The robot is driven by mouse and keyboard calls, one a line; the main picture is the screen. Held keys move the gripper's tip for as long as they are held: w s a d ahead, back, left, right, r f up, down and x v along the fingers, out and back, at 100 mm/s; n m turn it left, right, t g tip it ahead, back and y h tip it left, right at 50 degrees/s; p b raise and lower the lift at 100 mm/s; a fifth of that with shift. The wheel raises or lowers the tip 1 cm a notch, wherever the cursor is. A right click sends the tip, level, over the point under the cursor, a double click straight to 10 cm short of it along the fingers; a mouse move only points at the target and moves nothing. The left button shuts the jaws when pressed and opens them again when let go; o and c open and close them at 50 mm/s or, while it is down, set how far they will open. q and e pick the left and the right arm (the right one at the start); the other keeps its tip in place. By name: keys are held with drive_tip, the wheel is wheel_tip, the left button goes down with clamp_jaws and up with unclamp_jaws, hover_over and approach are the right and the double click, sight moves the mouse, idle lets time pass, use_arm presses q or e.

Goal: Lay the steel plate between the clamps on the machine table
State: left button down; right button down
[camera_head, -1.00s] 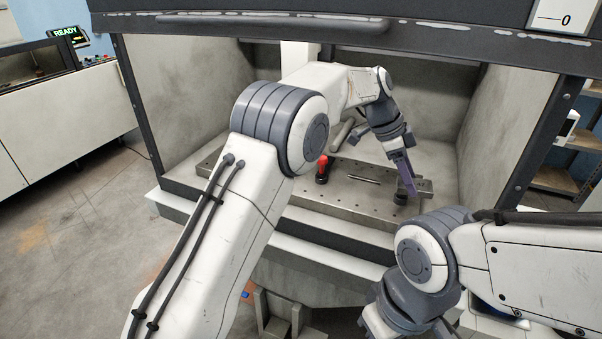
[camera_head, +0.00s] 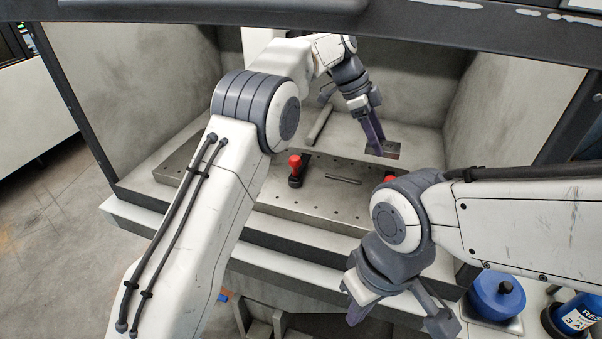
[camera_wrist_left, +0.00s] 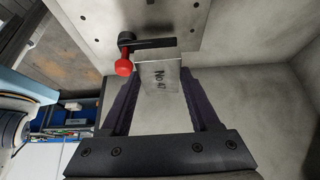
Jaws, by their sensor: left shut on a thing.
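My left gripper (camera_head: 373,138) is shut on a small grey steel plate (camera_head: 388,149), held above the back right of the machine table (camera_head: 330,208). In the left wrist view the plate (camera_wrist_left: 160,77) shows dark "No" lettering between the fingertips. A clamp with a red knob (camera_head: 295,163) stands on the table left of the plate. A second clamp (camera_head: 389,179) shows nearer than the plate, partly hidden by my right arm. The left wrist view shows one red-knobbed clamp (camera_wrist_left: 124,66) with a black arm by the plate's far edge. My right gripper (camera_head: 400,313) is open and empty in front of the table.
A thin grey strip (camera_head: 343,180) shows on the table between the clamps. A grey cylinder (camera_head: 320,124) is behind the table. Enclosure walls (camera_head: 495,120) stand at both sides. A blue round container (camera_head: 497,295) and a labelled bottle (camera_head: 578,314) are at lower right.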

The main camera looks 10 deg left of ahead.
use_arm(q)
hover_over(340, 194)
drive_tip(key=a, duration=0.2)
drive_tip(key=f, duration=0.6)
drive_tip(key=shift+w+d+f, duration=0.15)
drive_tip(key=shift+w, duration=0.1)
wheel_tip(340, 194, down, 4)
drive_tip(key=shift+r+p, duration=0.15)
drive_tip(key=shift+p, duration=0.55)
drive_tip(key=shift+f, duration=0.2)
drive_tip(key=shift+f, duration=0.1)
drive_tip(key=shift+f, duration=0.1)
drive_tip(key=shift+c, duration=0.6)
unclamp_jaws()
